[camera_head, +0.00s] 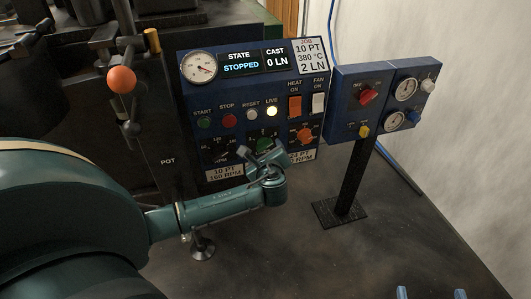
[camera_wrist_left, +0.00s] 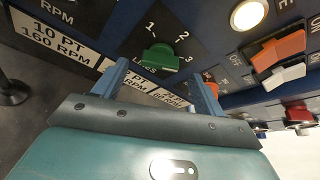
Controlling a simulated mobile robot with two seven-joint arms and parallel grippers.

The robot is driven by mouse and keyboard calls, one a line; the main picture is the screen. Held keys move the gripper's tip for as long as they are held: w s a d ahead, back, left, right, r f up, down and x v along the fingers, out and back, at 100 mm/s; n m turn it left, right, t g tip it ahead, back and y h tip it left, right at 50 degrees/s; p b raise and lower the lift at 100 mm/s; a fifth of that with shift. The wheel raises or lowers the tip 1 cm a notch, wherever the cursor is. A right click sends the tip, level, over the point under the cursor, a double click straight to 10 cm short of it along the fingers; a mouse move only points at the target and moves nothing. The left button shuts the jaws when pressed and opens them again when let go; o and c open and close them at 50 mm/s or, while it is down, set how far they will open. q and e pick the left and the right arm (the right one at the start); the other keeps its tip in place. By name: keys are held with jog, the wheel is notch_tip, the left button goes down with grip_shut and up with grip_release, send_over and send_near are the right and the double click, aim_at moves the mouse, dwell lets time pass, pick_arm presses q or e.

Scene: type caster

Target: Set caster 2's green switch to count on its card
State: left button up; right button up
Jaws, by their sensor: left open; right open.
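The green switch (camera_head: 265,143) is on the blue control panel, partly behind my left gripper. In the left wrist view the green switch (camera_wrist_left: 160,57) has the numbers 1, 2 and 3 around it; I cannot tell which it points at. The job card (camera_head: 311,57) at the panel's top right reads 10 PT, 380 °C, 2 LN. My left gripper (camera_head: 262,153) is open, its fingers (camera_wrist_left: 158,72) on either side of the line to the switch, seemingly short of it. My right gripper (camera_head: 431,294) shows only two blue fingertips, apart, at the bottom edge.
Near the switch are an orange knob (camera_head: 305,135), an orange rocker (camera_head: 295,106), a white rocker (camera_head: 318,103), and the lit live lamp (camera_head: 272,111). The display (camera_head: 241,62) reads stopped, 0 LN. A pedestal box (camera_head: 385,97) with a red knob stands right. The floor in front is clear.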

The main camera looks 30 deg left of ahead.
aim_at(265, 147)
pick_arm(q)
jog(key=shift+b+x, duration=0.5)
jog(key=shift+x, duration=1.5)
pick_arm(e)
jog(key=shift+a+n+t+y, duration=0.3)
jog(key=shift+n+t+y, duration=0.1)
jog(key=shift+y, duration=0.1)
pick_arm(q)
jog(key=shift+c, duration=0.3)
jog(key=c, duration=0.9)
